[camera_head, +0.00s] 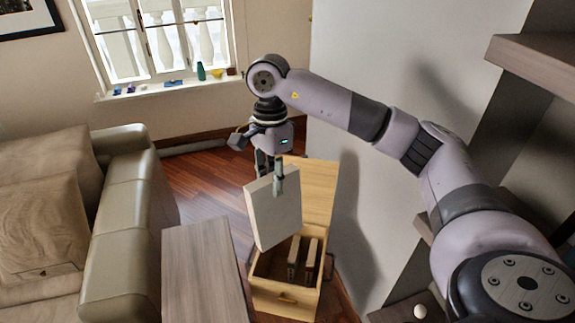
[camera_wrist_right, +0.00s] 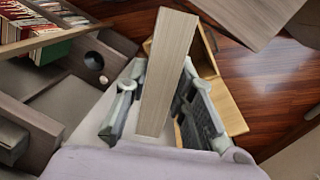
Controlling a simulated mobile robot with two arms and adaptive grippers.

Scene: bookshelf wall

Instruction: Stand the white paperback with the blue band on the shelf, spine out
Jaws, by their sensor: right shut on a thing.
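My right gripper (camera_head: 268,178) is shut on a pale, flat book (camera_head: 273,212). In the right wrist view the gripper (camera_wrist_right: 160,108) has one finger on each side of the book (camera_wrist_right: 167,70), whose long plain beige edge faces the camera. No blue band or title shows on the visible sides. A wooden bookshelf (camera_head: 535,62) stands at the right; its lower part shows in the wrist view (camera_wrist_right: 35,120), with a row of books (camera_wrist_right: 55,45). My left gripper is not in view.
A grey-brown table (camera_head: 203,270) and a beige sofa (camera_head: 125,200) stand left. A small white round object (camera_head: 420,312) sits low at right.

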